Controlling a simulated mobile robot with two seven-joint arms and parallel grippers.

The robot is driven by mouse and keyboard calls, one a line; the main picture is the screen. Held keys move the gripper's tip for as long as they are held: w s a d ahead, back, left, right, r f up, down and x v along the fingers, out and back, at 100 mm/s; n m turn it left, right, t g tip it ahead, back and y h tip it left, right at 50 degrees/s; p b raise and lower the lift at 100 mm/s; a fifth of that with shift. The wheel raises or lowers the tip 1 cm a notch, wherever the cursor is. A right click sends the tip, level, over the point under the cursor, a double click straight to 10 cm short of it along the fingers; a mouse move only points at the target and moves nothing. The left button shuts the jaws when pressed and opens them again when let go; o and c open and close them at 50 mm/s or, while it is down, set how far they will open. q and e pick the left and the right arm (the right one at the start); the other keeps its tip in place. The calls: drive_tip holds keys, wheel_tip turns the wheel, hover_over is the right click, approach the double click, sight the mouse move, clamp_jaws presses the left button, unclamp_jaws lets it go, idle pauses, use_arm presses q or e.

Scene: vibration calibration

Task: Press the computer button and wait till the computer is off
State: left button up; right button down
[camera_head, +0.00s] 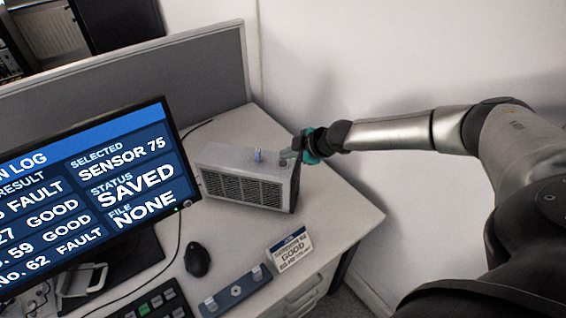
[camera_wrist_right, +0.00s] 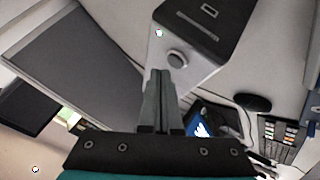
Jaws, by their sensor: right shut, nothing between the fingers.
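The computer (camera_head: 245,188) is a grey box with a dark grille on its front, standing on the desk behind the monitor's right edge. My right gripper (camera_head: 291,156) is shut and empty above the computer's right end. In the wrist view its fingertips (camera_wrist_right: 160,73) are close to the button; I cannot tell whether they touch it. The monitor (camera_head: 95,185) is lit and reads SENSOR 75, SAVED, NONE. My left gripper is not in view.
A mouse (camera_head: 197,260), a blue-grey holder (camera_head: 234,290), a card reading GOOD (camera_head: 290,249) and a keypad (camera_head: 160,303) lie in front. A grey partition (camera_head: 130,84) stands behind. The desk's right corner is clear.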

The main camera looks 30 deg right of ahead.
drive_tip(key=shift+f, duration=0.45)
drive_tip(key=shift+f+b, duration=0.35)
drive_tip(key=shift+b, duration=0.15)
idle(0.4)
drive_tip(key=shift+r, duration=0.1)
drive_tip(key=shift+r+p, duration=0.7)
drive_tip(key=shift+p, duration=0.1)
drive_tip(key=shift+r, duration=0.1)
wheel_tip(320, 180, up, 5)
drive_tip(key=p, duration=0.4)
idle(0.7)
